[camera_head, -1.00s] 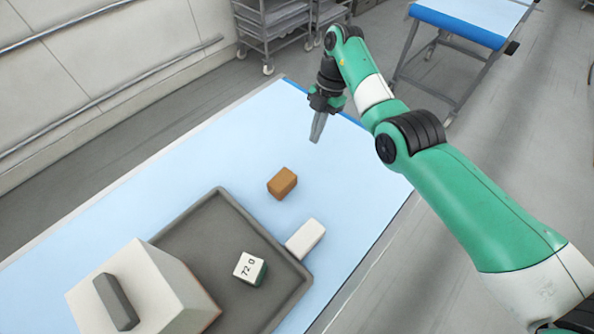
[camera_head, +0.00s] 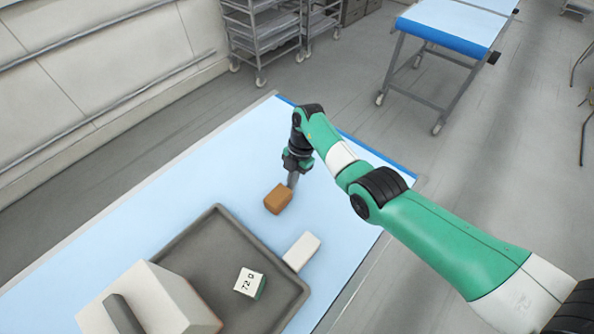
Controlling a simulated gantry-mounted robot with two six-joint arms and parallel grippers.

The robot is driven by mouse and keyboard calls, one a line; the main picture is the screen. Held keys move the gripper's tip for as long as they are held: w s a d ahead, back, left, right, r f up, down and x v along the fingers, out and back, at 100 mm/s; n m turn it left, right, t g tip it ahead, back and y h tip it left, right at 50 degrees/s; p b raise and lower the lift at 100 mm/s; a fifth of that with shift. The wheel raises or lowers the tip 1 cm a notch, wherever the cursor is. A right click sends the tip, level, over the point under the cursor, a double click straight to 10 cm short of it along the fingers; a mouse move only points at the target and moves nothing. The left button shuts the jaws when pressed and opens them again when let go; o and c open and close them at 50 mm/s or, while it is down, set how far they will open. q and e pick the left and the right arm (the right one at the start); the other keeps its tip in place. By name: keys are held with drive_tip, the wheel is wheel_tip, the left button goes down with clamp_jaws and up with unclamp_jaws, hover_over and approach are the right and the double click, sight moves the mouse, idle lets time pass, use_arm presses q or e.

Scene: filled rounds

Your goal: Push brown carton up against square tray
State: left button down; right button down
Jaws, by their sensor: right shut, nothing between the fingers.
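The brown carton (camera_head: 278,200) is a small box on the light blue table top. The square tray (camera_head: 196,258) is dark grey with a raised rim and lies nearer than the carton; a strip of bare blue table separates them. My right gripper (camera_head: 292,182) points down at the carton's far side, away from the tray. Its fingers are shut and empty, and the tips are at or very close to the carton; I cannot tell whether they touch. My left gripper is not in view.
A white block (camera_head: 302,251) lies against the tray's right edge. A small white and green box (camera_head: 249,282) marked with digits sits in the tray. A large pale box with a dark handle (camera_head: 124,314) covers the tray's near left part. Table left of the carton is clear.

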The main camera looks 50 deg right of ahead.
sight(273, 200)
idle(0.3)
drive_tip(key=shift+a+r, duration=0.1)
drive_tip(key=shift+a, duration=0.1)
drive_tip(key=a+p, duration=0.1)
drive_tip(key=p, duration=0.1)
drive_tip(key=a+p, duration=0.1)
drive_tip(key=p, duration=0.1)
drive_tip(key=shift+a+r, duration=0.3)
drive_tip(key=shift+r, duration=0.1)
drive_tip(key=a+p, duration=0.1)
drive_tip(key=a, duration=0.2)
drive_tip(key=a+p, duration=0.1)
drive_tip(key=shift+w+a+f+p, duration=0.2)
drive_tip(key=shift+a+f+p, duration=0.1)
drive_tip(key=shift+a+p, duration=0.1)
drive_tip(key=shift+a+f, duration=0.15)
drive_tip(key=shift+f, duration=0.1)
